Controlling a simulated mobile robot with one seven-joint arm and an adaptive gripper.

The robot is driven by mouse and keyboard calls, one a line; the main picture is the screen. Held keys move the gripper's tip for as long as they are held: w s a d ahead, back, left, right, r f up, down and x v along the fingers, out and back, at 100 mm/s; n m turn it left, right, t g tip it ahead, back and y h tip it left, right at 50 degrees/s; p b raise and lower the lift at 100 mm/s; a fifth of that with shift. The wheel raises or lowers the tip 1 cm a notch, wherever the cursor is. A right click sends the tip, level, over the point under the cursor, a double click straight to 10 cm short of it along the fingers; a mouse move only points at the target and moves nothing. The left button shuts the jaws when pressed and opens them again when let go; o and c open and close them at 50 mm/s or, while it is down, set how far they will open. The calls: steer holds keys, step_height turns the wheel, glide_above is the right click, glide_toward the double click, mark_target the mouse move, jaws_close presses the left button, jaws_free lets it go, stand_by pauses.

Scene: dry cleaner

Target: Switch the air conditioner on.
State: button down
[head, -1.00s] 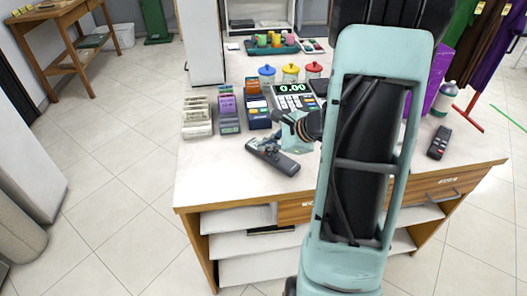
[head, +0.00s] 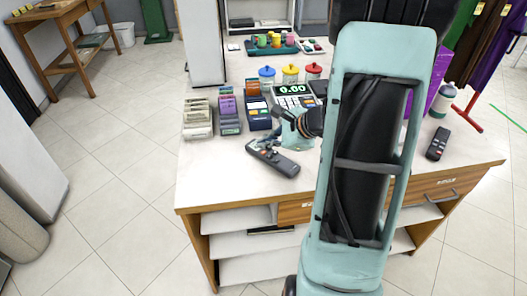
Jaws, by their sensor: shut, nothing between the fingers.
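A dark grey remote control (head: 283,164) lies at an angle on the white counter, near its front edge. A second, darker remote with a red button (head: 437,143) lies on the right side of the counter. My gripper (head: 268,146) is shut and empty, pointing down at the far left end of the grey remote. Whether its tips touch the remote cannot be told. My arm hides part of the counter's middle. No air conditioner shows in this view.
A card terminal (head: 258,109), a till with a green 0.00 display (head: 294,92) and jars with coloured lids (head: 290,74) stand behind the gripper. The counter's front left (head: 212,180) is clear.

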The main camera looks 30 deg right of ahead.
mark_target(266, 155)
steer(key=shift+r+p, duration=1.55)
steer(key=shift+r, duration=0.85)
steer(key=shift+d+f, duration=0.1)
